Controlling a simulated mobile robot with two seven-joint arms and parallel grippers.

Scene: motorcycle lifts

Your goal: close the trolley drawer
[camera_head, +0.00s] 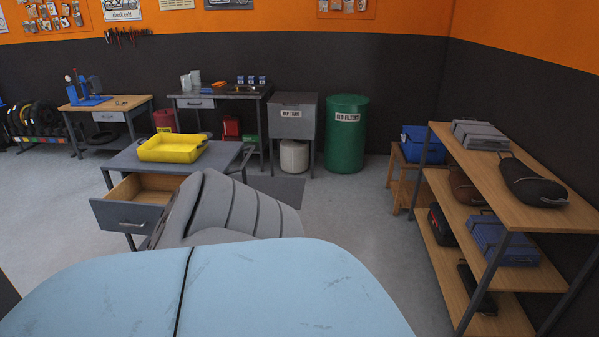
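The trolley (221,156) is a grey metal table on legs, left of the middle of the view. Its drawer (127,215) is pulled out toward the lower left, with a grey front, a light handle (132,225) and bare wood inside. The part of the drawer I can see into looks empty. A yellow tray (172,149) sits on the trolley top. A grey ribbed seat-like shape (232,207) hides the trolley's lower right side. Neither of my grippers is in view.
A large light-blue surface (270,290) fills the near foreground. A wooden shelf unit (492,183) with cases stands at the right. A green barrel (347,140), a grey cabinet (292,122) and workbenches line the back wall. Open floor (350,215) lies between the trolley and the shelves.

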